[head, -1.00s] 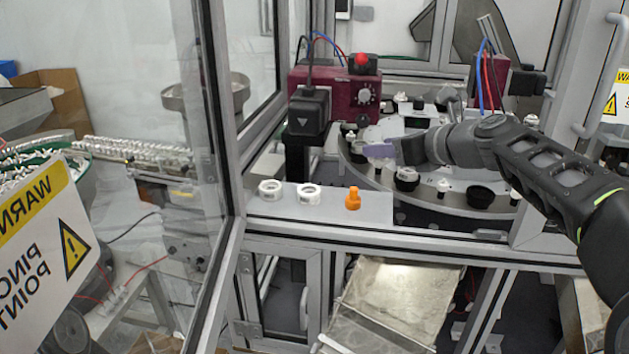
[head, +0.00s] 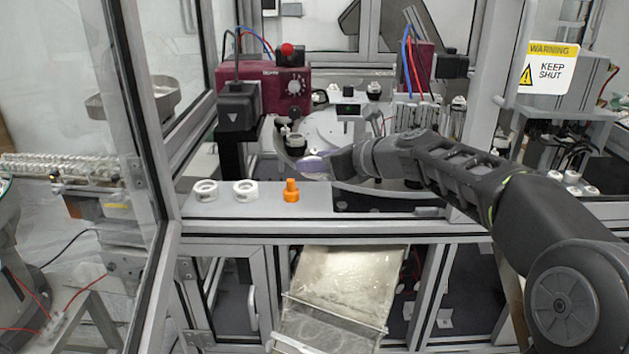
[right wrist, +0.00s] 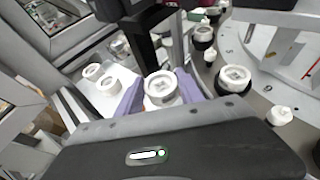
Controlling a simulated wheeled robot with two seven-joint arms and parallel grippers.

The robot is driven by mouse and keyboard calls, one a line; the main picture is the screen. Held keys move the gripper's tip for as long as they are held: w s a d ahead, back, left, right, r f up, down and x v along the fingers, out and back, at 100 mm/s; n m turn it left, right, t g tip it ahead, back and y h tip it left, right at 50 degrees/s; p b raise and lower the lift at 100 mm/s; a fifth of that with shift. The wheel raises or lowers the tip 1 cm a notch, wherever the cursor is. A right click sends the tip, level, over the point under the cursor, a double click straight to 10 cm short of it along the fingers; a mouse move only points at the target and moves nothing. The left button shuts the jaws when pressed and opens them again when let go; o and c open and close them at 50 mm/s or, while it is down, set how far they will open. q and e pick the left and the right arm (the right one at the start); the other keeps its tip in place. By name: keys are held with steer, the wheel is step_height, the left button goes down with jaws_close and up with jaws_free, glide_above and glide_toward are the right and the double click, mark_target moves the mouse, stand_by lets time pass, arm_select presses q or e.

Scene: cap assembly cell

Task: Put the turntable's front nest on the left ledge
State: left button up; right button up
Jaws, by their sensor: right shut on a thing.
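My right gripper (head: 315,164), with purple fingers, is shut on a white round nest (right wrist: 160,88), which shows between the fingers in the right wrist view. In the head view the gripper is at the near left rim of the turntable (head: 350,188), behind the ledge, and the held nest is mostly hidden there. The left ledge (head: 330,203) is a flat grey strip in front. Two white ring-shaped nests (head: 205,191) and (head: 245,190) and an orange piece (head: 291,191) stand on it. My left gripper is not in view.
A dark post with a black box (head: 240,107) rises behind the ledge, left of my gripper. Black holders with white parts (right wrist: 235,79) stand on the turntable beside the held nest. A glass door frame (head: 150,120) is at left. The ledge right of the orange piece looks bare.

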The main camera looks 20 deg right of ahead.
mark_target(317, 177)
steer(key=shift+r, duration=0.1)
steer(key=shift+f+b, duration=0.65)
steer(key=shift+f, duration=1.25)
steer(key=shift+f, duration=0.15)
steer(key=o, duration=1.1)
